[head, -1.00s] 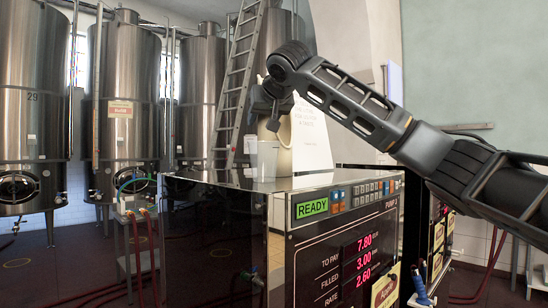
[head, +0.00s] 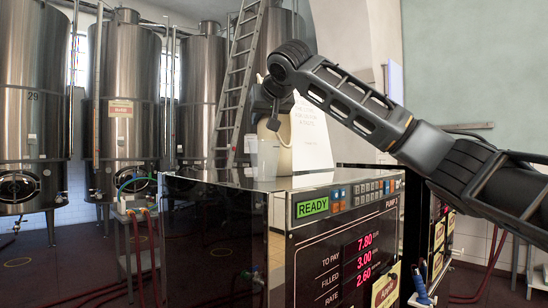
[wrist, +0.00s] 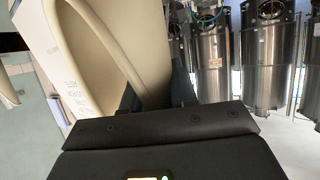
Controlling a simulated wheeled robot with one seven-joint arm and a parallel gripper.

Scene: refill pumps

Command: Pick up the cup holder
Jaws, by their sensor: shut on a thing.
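A cream, jug-like thing with a curved handle, which I take to be the cup holder (head: 281,158), is upright at the top of the pump cabinet in the head view. My gripper (head: 271,112) is over its upper part, shut on it. In the wrist view the cup holder (wrist: 150,40) fills the upper left middle, its big handle loop close to the camera. The dark fingers are partly visible at its side; the exact grip is hidden. I cannot tell whether its base touches the cabinet top.
Translucent cups (head: 252,152) stand just left of the holder. The glossy pump cabinet (head: 225,225) has a lit READY display (head: 312,208). A ladder (head: 235,85) and steel tanks (head: 120,90) are farther back.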

